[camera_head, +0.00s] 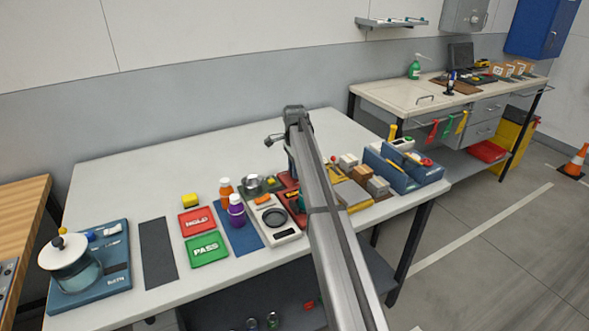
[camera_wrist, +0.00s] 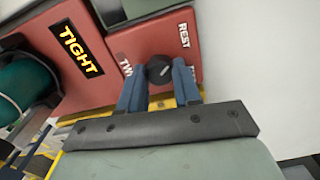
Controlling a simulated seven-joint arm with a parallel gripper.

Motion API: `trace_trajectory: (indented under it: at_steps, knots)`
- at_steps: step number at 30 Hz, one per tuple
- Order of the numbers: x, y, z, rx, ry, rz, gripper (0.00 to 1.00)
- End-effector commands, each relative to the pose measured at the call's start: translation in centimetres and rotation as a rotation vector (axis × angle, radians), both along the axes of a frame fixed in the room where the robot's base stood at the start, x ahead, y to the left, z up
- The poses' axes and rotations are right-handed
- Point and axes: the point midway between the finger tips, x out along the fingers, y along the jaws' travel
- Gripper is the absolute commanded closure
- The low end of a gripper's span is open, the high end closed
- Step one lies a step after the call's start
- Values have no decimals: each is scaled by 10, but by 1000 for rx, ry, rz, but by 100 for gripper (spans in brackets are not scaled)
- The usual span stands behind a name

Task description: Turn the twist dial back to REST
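The twist dial (camera_wrist: 159,69) is a small dark round knob on a red panel (camera_wrist: 140,42), seen in the wrist view. A light mark shows on the knob, but its exact direction is hard to read. The word REST is printed to the upper right of the knob, and a "TW" label is partly hidden at its left. My gripper (camera_wrist: 160,78) has its two blue fingers at either side of the knob, seemingly touching it. In the head view my arm covers most of the red panel (camera_head: 292,196) and hides the dial.
A red part marked TIGHT (camera_wrist: 80,50) and a dark green round thing (camera_wrist: 24,88) lie left of the dial. In the head view, a scale (camera_head: 274,220) stands left of my arm, and a blue bin (camera_head: 390,172) stands to its right.

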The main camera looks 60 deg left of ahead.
Motion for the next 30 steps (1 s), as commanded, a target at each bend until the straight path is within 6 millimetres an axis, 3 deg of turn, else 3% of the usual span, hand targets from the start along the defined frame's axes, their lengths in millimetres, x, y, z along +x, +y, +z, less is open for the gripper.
trace_trajectory:
  at_steps: [9,29,30]
  knots:
    - [0,0,0,0,0,0,98]
    - [0,0,0,0,0,135,98]
    - [0,0,0,0,0,135,64]
